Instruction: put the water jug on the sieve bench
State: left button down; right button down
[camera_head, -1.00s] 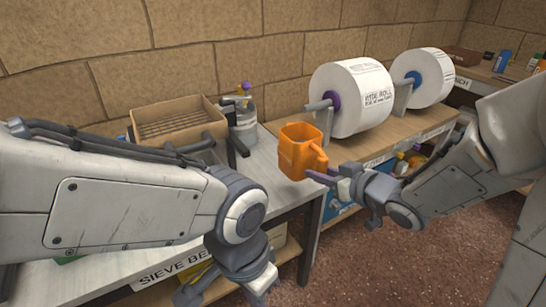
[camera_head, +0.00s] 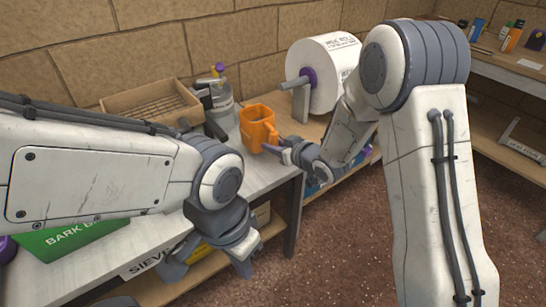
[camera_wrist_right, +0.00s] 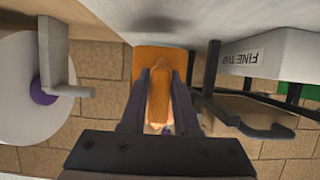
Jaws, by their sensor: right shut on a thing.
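The orange water jug (camera_head: 258,124) is upright at the right end of the grey-white sieve bench (camera_head: 262,176). My right gripper (camera_head: 284,152) is shut on its handle; the right wrist view shows the jug (camera_wrist_right: 160,60) with the handle between both fingers (camera_wrist_right: 160,100). I cannot tell whether the jug's base touches the bench top. My left gripper (camera_head: 212,264) is empty, fingers apart, in front of the bench's front edge, low near its label.
A wooden tray sieve (camera_head: 150,108) and a grey container (camera_head: 222,108) stand on the bench, left of the jug. A green box (camera_head: 70,238) lies at left front. Bench top between is partly clear.

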notch_tip(320, 180, down, 4)
jog(key=shift+w+a+f+b, duration=0.1)
jog(key=shift+w+b, duration=0.05)
jog(key=shift+b, duration=0.55)
jog(key=shift+f, duration=0.15)
jog(key=c, duration=0.7)
grip_release()
jog(key=shift+o, duration=0.2)
